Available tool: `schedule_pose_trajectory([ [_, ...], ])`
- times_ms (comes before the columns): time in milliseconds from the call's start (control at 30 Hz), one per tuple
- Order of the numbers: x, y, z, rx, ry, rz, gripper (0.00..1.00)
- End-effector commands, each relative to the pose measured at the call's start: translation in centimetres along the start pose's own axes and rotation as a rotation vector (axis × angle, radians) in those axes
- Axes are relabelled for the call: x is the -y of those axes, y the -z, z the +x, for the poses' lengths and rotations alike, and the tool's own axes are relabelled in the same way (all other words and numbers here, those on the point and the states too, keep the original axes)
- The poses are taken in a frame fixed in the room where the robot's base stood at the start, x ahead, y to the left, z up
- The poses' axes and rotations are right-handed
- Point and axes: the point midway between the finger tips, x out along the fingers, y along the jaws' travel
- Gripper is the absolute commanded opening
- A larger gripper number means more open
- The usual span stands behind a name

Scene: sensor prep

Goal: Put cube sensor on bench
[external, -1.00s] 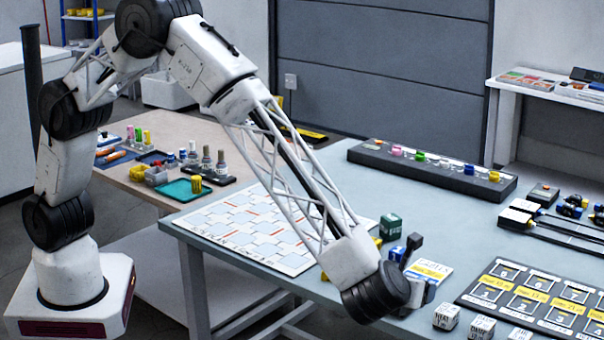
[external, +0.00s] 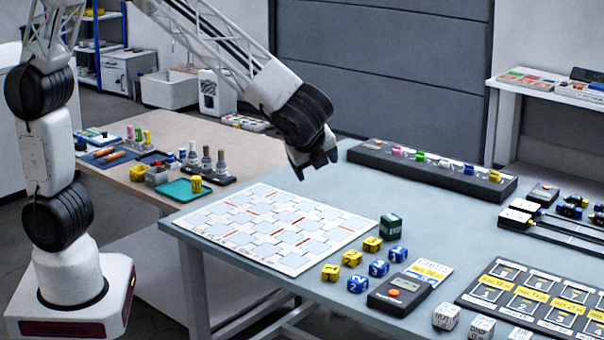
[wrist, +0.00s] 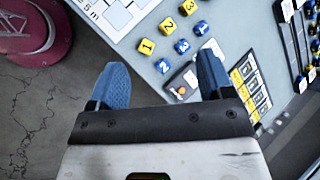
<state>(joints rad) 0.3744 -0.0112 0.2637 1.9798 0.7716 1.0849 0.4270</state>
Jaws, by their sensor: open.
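The bench could be the blue-grey table (external: 440,215). White printed cubes (external: 446,316) stand at the front edge. I cannot tell which one is the cube sensor. My gripper (external: 316,166) is raised above the back of the white grid board. In the wrist view my gripper (wrist: 162,76) shows its two blue fingers wide apart with nothing between them.
The white grid board (external: 270,228) covers the table's left part. A dark handheld meter (external: 396,292) lies right of the cubes, and a labelled black panel (external: 535,298) further right. A black rack (external: 430,170) spans the back. A brown table (external: 245,150) adjoins on the left.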

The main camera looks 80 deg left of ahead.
Motion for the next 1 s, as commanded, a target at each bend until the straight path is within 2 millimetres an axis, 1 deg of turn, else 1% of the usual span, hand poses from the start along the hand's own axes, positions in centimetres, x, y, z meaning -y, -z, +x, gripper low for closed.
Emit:
schedule_pose_trajectory([
  [33,-0.6,-1.8,-0.2,-0.014,-0.019,-0.044,0.74],
  [100,-1.5,-3.8,-0.4,-0.034,-0.047,-0.104,0.74],
  [267,-3.9,-8.0,-0.8,-0.079,-0.110,-0.241,0.74],
  [400,-6.3,-11.4,-1.1,-0.117,-0.165,-0.362,0.74],
  [567,-9.2,-14.9,-1.5,-0.161,-0.226,-0.501,0.74],
  [700,-11.9,-17.6,-1.9,-0.199,-0.278,-0.622,0.74],
  [1000,-18.0,-22.2,-2.6,-0.281,-0.389,-0.884,0.74],
])
